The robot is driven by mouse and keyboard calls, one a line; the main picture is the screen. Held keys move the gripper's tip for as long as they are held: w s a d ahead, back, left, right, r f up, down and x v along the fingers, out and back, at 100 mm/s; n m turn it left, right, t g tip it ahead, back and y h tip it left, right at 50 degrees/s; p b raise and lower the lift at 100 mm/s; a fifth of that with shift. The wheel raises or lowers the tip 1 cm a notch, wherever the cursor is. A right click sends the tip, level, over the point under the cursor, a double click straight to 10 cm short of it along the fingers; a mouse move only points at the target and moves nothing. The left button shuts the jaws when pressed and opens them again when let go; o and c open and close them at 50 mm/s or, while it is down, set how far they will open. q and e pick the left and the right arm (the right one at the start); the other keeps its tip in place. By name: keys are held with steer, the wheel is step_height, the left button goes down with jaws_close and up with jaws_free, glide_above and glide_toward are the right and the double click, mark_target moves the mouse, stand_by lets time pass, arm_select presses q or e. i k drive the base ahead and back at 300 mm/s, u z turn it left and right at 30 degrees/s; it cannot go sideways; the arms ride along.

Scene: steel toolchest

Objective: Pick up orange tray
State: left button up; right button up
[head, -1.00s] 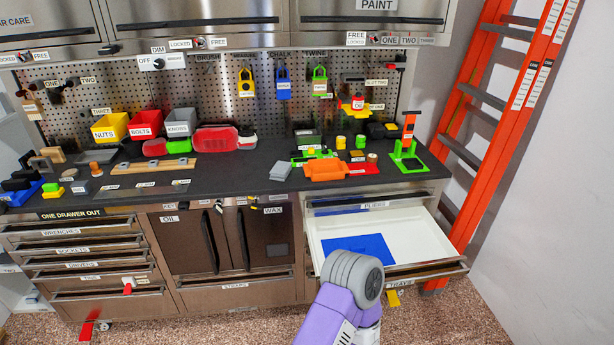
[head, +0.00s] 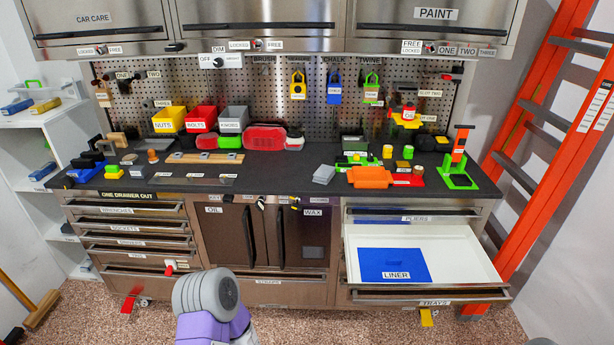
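An orange tray-like block (head: 371,177) lies on the dark worktop, right of centre, above the open drawer. It sits in front of a green item and left of a red piece. A purple and grey arm part of mine shows at the bottom, left of centre. Neither gripper's fingers are in the head view.
The open drawer (head: 468,244) labelled TRAYS juts out at the right with a blue liner (head: 394,265) inside. A grey block (head: 324,174) lies left of the orange piece. A green stand (head: 459,172) is to its right. An orange ladder (head: 560,130) leans at far right.

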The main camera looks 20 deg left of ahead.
mark_target(379, 178)
steer(key=u, duration=0.1)
steer(key=i, duration=1)
